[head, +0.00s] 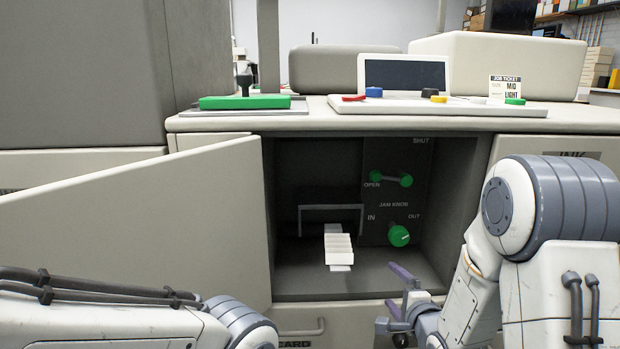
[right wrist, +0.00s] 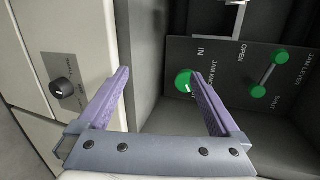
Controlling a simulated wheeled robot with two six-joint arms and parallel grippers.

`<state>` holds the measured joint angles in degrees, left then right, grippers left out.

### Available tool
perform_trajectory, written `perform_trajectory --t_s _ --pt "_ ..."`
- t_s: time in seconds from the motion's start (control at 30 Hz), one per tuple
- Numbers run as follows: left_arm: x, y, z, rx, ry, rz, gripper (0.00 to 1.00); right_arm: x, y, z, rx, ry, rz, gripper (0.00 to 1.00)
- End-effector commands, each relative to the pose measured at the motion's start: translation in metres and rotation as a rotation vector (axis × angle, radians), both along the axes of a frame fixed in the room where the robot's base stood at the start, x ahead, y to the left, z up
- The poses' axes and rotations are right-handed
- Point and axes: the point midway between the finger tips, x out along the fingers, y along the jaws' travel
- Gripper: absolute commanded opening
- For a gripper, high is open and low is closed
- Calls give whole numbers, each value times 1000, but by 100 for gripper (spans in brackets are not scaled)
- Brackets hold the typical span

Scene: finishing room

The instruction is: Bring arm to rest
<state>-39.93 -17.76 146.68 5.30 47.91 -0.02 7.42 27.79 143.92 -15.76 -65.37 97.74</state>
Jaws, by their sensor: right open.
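My right gripper (head: 398,290) is at the lower right of the open compartment in the head view, in front of its opening. In the right wrist view its two purple fingers (right wrist: 162,95) are spread apart with nothing between them. My right arm (head: 545,230) comes in from the right. My left arm (head: 120,305) shows at the lower left, and its gripper is out of view. The green jam knob (head: 399,235) is inside the compartment, and it shows beyond the right finger in the right wrist view (right wrist: 183,80).
The green jam lever (head: 391,179) is above the knob. A folded white paper (head: 339,248) sticks out of a dark slot. The cabinet door (head: 150,225) stands open to the left. The counter above (head: 400,122) holds a control panel with a screen (head: 404,73) and a job ticket (head: 505,86).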

Motion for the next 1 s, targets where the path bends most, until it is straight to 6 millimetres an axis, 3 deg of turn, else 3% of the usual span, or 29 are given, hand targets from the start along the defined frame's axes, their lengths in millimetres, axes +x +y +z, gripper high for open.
perform_trajectory --t_s 0.17,0.27,0.37,0.53,0.7,1.0 --pt "0 0 0 0 0 0 50 -17 43 -3 -280 129 156 99" --pt "0 0 0 0 0 0 50 -42 73 -7 -491 227 307 99" --pt "0 0 0 0 0 0 50 -77 100 -9 -700 319 494 99" --pt "0 0 0 0 0 0 50 -154 135 -7 -1008 431 881 99" --pt "0 0 0 0 0 0 50 -232 149 0 -1208 473 1267 99" --pt "0 0 2 0 0 0 50 -339 143 22 -1383 428 1846 99"
